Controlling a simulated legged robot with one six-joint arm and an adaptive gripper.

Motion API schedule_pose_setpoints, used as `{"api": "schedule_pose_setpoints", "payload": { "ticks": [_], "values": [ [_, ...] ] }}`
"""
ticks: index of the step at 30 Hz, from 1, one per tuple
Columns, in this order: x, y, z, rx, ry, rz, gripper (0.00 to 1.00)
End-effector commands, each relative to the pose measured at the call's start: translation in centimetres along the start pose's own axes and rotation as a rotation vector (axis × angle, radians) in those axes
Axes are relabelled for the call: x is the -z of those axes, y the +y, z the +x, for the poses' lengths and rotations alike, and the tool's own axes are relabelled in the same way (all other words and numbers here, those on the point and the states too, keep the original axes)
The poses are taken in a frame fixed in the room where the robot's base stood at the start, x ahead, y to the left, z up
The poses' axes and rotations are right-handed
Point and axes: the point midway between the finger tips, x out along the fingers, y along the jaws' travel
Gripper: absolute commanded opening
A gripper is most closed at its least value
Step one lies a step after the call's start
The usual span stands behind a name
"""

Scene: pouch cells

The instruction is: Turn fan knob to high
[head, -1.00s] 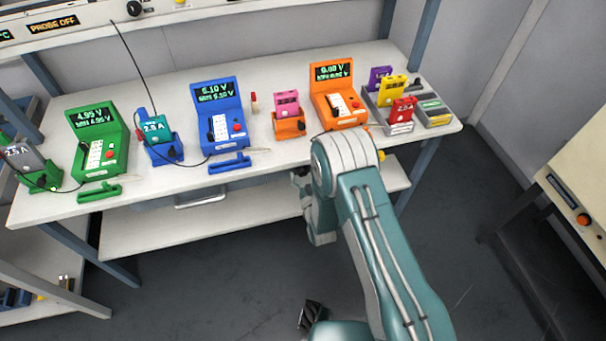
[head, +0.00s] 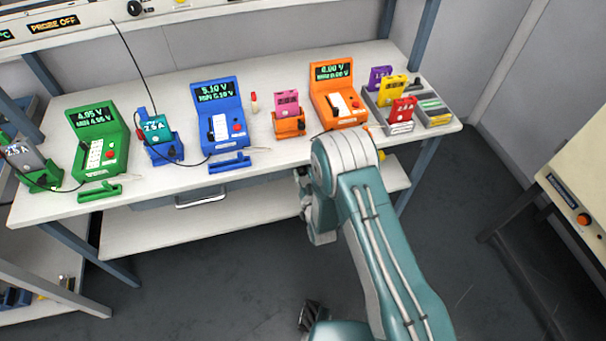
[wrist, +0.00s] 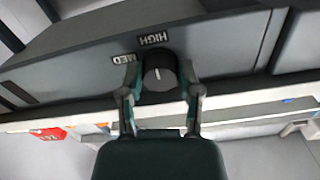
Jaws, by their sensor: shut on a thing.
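The dark round fan knob (wrist: 161,68) shows in the wrist view on a grey panel, with a short pale mark on its face. A HIGH label (wrist: 153,38) is just above it in the picture, and a MED label (wrist: 122,59) is to its left. The labels appear upside down. My gripper (wrist: 160,78) has one finger on each side of the knob and is shut on it. Which label the mark lines up with is hard to tell. In the head view, my arm hides the knob and most of the gripper.
The white bench (head: 265,175) holds green, blue and orange testers with coloured cells in holders. A grey tray (head: 437,113) of cells is at its right end. Another unit (head: 575,205) stands at the far right. Dark floor between them is clear.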

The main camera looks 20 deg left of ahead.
Motion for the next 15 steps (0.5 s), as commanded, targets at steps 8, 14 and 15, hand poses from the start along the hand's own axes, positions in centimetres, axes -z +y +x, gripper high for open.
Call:
{"api": "schedule_pose_setpoints", "payload": {
  "ticks": [8,14,15],
  "values": [
    [0.09,0.0,0.1,0.0,0.003,0.0,0.79],
    [0.09,0.02,0.04,0.0,0.002,0.0,0.79],
    [0.09,0.03,0.03,0.0,0.002,0.0,0.79]
  ]
}}
